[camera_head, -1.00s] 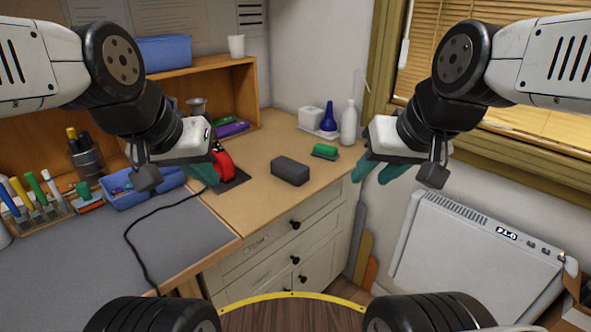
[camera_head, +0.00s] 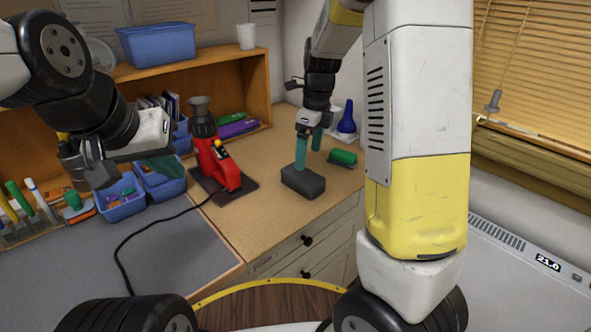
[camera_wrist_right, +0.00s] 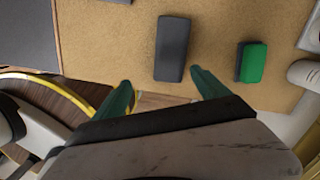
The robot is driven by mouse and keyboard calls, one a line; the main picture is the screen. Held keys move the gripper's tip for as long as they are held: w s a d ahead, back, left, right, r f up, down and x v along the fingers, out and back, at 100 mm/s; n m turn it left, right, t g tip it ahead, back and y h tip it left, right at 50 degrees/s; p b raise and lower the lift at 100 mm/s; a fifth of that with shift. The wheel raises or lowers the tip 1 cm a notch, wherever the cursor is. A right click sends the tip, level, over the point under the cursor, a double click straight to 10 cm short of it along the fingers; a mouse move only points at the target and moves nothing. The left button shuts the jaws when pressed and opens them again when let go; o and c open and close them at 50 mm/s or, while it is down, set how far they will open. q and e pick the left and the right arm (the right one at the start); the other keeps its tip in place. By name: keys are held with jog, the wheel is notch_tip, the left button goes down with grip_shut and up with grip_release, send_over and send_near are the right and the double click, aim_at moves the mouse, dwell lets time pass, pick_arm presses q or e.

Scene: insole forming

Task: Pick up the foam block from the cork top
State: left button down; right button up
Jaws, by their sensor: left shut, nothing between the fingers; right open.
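The dark grey foam block (camera_head: 303,183) lies flat on the cork top (camera_head: 245,212), near its front edge. My right gripper (camera_head: 309,152) is open and points down at the block. In the head view one teal finger overlaps the block's back edge; I cannot tell whether it touches. In the right wrist view the block (camera_wrist_right: 172,48) lies past the open fingertips (camera_wrist_right: 160,78), nearer the right finger, with nothing between the fingers. My left gripper (camera_head: 162,167) is shut and empty, over the blue bins at the left.
A green-topped block (camera_head: 343,157) lies just right of the foam block. A red heat tool (camera_head: 218,165) stands on a dark pad to the left, its cord running over the grey mat (camera_head: 185,245). A blue bottle (camera_head: 346,118) stands behind. Open cork lies between tool and block.

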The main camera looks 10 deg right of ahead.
aim_at(305, 175)
jog(key=w+f+m, duration=0.1)
jog(key=w+f+m+h, duration=0.1)
jog(key=f+m, duration=0.1)
jog(key=shift+w+a+f+g, duration=0.1)
jog(key=shift+w+a+g, duration=0.05)
jog(key=shift+w+g, duration=0.15)
jog(key=shift+m, duration=0.3)
notch_tip(305, 175, down, 8)
jog(key=shift+w+r, duration=0.1)
jog(key=shift+w, duration=0.05)
jog(key=shift+c, duration=0.5)
jog(key=c, duration=1.4)
jog(key=shift+r, duration=0.1)
